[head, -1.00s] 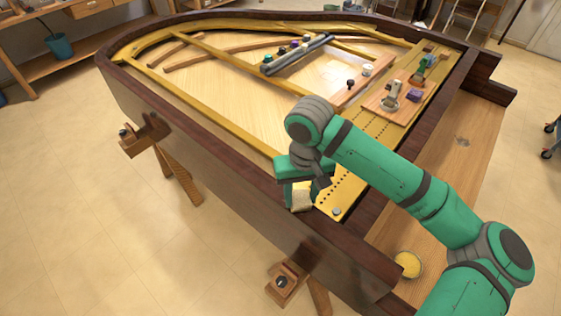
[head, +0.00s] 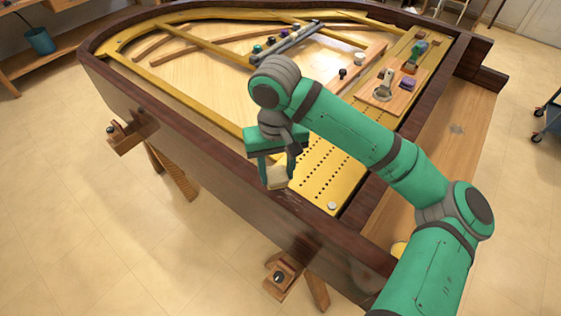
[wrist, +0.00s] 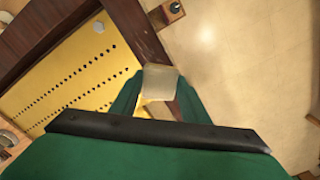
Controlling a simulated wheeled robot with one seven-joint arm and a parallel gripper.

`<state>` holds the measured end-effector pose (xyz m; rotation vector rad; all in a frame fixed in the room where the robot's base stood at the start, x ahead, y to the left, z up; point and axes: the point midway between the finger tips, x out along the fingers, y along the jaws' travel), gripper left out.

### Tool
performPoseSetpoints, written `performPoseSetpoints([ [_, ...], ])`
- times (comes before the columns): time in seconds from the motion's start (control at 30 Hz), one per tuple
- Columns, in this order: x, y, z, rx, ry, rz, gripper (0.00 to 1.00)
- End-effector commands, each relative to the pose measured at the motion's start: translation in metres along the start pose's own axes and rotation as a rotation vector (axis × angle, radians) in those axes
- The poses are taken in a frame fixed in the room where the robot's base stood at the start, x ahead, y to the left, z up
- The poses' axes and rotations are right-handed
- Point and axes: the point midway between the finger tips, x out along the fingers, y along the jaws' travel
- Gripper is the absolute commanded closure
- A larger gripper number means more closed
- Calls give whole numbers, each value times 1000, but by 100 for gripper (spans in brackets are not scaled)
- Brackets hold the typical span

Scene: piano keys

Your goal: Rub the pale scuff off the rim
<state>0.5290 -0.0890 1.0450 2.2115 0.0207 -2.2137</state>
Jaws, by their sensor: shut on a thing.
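The piano's dark brown wooden rim (head: 345,248) runs from the near corner up the left side; it also shows in the wrist view (wrist: 125,14). My gripper (head: 277,180) is shut on a cream pad (head: 277,176), held over the rim's near stretch. In the wrist view the pad (wrist: 158,80) sits between both fingers above the rim. Whether it touches the rim is unclear. Faint pale streaks (head: 293,199) show on the rim just right of and below the pad. The pad and fingers hide the rim beneath them.
A gold perforated plate (head: 325,175) lies inside the rim, with a round bolt (head: 332,206) near its corner. A wooden board (head: 385,95) carries small tools. Open floor lies left.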

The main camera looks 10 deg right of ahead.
Motion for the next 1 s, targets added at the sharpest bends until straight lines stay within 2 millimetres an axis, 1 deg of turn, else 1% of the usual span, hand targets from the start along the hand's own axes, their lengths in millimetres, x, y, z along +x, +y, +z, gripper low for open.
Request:
performPoseSetpoints([
  [0.2,-21,4,0,7,2,1,80],
  [0.37,-30,6,1,11,0,1,80],
  [1.0,-32,4,1,5,2,1,80],
])
